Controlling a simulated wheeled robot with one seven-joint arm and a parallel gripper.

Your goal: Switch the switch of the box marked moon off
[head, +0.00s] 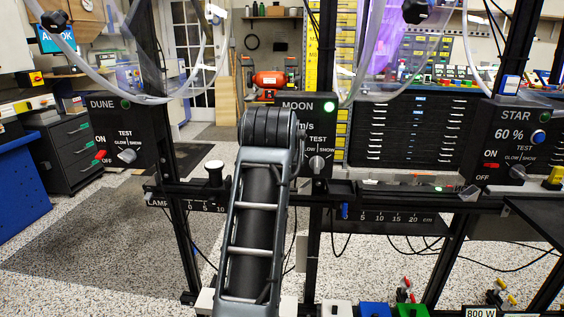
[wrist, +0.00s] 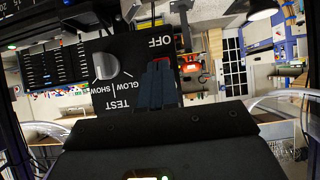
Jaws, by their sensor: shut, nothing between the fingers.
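The box marked MOON (head: 316,140) stands at the centre of the head view, with a lit green lamp (head: 329,106) and a TEST knob (head: 317,163). My arm covers its left part, so its switch and my fingers are hidden there. In the wrist view the box's dark panel (wrist: 108,92) is upside down, with the OFF label (wrist: 159,41) and the knob (wrist: 106,66) visible. My gripper (wrist: 158,70) is shut and empty, its fingertips in front of the panel just by OFF. The fingers cover the switch area. I cannot tell whether they touch the switch.
The box marked DUNE (head: 118,140) is on the left and the box marked STAR (head: 518,140) on the right, each with a red switch. A dark rail (head: 385,192) with scales runs below the boxes. Clear acrylic wheels (head: 130,95) hang above.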

